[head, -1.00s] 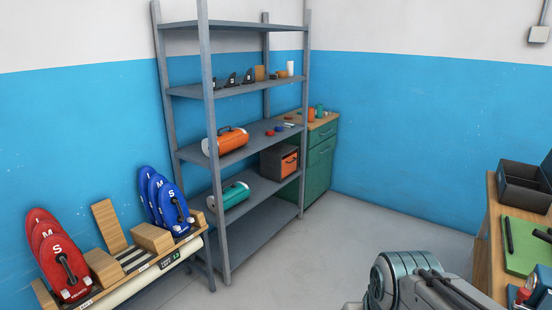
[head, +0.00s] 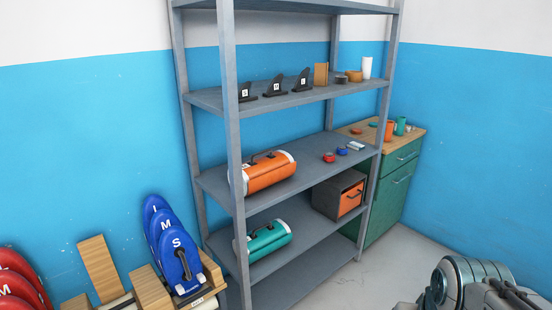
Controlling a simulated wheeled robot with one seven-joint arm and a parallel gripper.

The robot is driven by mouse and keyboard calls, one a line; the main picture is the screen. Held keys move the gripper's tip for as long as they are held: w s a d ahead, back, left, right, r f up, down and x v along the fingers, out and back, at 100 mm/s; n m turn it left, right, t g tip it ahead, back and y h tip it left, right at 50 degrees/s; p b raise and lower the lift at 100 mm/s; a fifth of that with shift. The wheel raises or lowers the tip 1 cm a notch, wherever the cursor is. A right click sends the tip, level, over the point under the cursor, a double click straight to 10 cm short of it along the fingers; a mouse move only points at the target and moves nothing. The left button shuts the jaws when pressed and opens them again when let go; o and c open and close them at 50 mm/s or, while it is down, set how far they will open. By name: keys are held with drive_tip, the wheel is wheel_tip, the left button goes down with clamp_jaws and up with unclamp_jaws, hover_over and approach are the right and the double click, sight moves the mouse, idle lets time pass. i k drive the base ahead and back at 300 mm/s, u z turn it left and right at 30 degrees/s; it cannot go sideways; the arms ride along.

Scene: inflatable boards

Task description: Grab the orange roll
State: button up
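The orange roll (head: 269,173) lies on its side on the middle shelf (head: 310,160) of the grey rack, toward the left. It has white ends and a dark carry handle on top. The rack's front left post stands close to its left end. A similar teal roll (head: 264,241) lies on the shelf below. Part of my arm shows at the bottom right, well apart from the rack. My gripper's fingertips are not visible.
Blue boards (head: 177,255) marked with sizes stand on a low rack at the lower left, red ones (head: 20,285) beside them. An orange-fronted box (head: 345,195) sits right of the teal roll. A green cabinet (head: 393,190) stands behind the rack's right side. Bare floor lies at right.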

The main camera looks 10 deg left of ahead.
sight(264, 171)
drive_tip(key=u, duration=0.3)
drive_tip(key=i, duration=1.75)
drive_tip(key=u, duration=0.35)
